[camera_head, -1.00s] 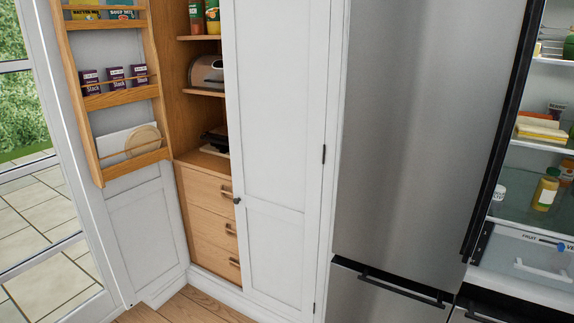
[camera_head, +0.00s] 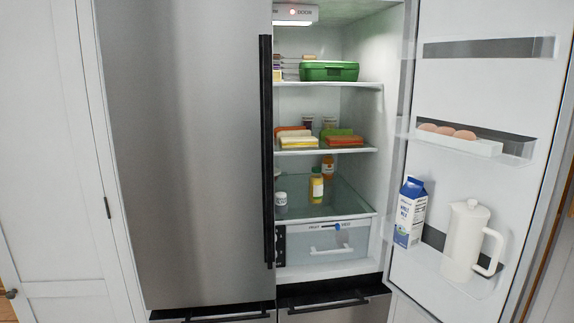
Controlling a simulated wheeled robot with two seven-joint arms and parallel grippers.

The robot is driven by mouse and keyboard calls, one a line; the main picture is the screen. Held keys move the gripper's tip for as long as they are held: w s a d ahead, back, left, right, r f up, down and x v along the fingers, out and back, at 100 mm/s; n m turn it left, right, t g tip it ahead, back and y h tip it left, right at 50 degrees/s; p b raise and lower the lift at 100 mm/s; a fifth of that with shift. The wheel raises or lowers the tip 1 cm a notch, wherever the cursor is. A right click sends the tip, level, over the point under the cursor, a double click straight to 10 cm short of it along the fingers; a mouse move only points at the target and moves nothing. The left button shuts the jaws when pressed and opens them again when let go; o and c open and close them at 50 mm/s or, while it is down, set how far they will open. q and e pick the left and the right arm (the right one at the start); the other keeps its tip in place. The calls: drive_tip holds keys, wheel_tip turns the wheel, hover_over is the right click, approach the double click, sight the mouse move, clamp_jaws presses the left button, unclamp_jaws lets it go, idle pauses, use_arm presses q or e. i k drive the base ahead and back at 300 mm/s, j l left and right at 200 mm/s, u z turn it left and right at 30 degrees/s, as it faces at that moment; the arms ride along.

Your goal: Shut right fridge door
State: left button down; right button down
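The right fridge door (camera_head: 480,90) stands wide open, swung out to the right. Its inner side faces me. Its shelves hold eggs (camera_head: 446,131), a milk carton (camera_head: 410,211) and a white jug (camera_head: 466,240). The right fridge compartment (camera_head: 345,108) is open to view, with food on its shelves. The left fridge door (camera_head: 180,140) is shut, with a long black vertical handle (camera_head: 266,150) at its right edge. The outer face of the right door is hidden. Neither of my grippers shows in this view.
Inside the compartment are a green box (camera_head: 329,71), sandwiches, bottles and a clear drawer (camera_head: 322,243). Lower drawers with dark handles (camera_head: 328,306) are shut beneath. A white cupboard door (camera_head: 50,150) stands at the left. No loose obstacle shows in front of the fridge.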

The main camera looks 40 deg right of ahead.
sight(502, 71)
drive_tip(key=k+l, duration=0.1)
drive_tip(key=l, duration=0.65)
drive_tip(key=k+l, duration=0.1)
drive_tip(key=l, duration=1.45)
drive_tip(key=k+l, duration=0.15)
drive_tip(key=l, duration=0.6)
drive_tip(key=k+l, duration=0.1)
drive_tip(key=l, duration=0.65)
drive_tip(key=k+l, duration=0.1)
drive_tip(key=l, duration=0.65)
